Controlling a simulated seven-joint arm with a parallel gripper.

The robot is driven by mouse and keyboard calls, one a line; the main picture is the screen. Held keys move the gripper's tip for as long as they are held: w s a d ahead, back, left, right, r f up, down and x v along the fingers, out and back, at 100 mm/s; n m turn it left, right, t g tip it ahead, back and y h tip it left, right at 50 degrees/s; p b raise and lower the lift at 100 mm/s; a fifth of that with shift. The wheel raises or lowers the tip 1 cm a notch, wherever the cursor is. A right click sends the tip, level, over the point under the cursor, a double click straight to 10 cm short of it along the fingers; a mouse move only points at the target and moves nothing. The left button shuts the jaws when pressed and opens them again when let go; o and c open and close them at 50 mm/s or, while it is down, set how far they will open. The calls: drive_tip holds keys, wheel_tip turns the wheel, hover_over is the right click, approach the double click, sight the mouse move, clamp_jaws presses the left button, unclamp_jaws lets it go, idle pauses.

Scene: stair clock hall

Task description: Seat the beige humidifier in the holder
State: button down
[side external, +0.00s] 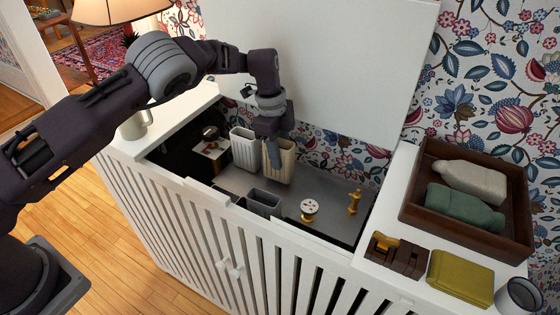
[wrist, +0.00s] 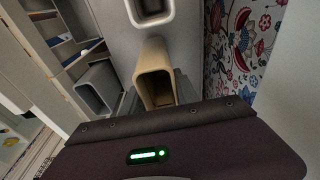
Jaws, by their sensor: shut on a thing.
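The beige humidifier (side external: 283,165) is an upright, ribbed, open-topped bin in the sunken bay of the white cabinet. My gripper (side external: 271,145) is shut on its upper wall, with a dark finger showing across its front. Its tan rim and hollow inside show in the wrist view (wrist: 144,84). I cannot tell whether its base touches the bay floor. A grey open-topped box (side external: 264,203), which looks like the holder, stands in front of it and is apart from it; it shows at left in the wrist view (wrist: 98,90). The box looks empty.
A light grey ribbed bin (side external: 243,150) stands close to the humidifier's left. A round white item (side external: 309,208) and a yellow figure (side external: 354,201) stand to the right. The raised lid (side external: 330,60) is behind. A brown tray (side external: 415,205) holds two bottles on the right ledge.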

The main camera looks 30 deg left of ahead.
wheel_tip(320, 180, up, 13)
drive_tip(key=s+a, duration=1)
drive_tip(key=s, duration=0.2)
wheel_tip(320, 180, down, 19)
drive_tip(key=shift+s+r, duration=0.1)
drive_tip(key=shift+s, duration=0.05)
drive_tip(key=c, duration=0.9)
unclamp_jaws()
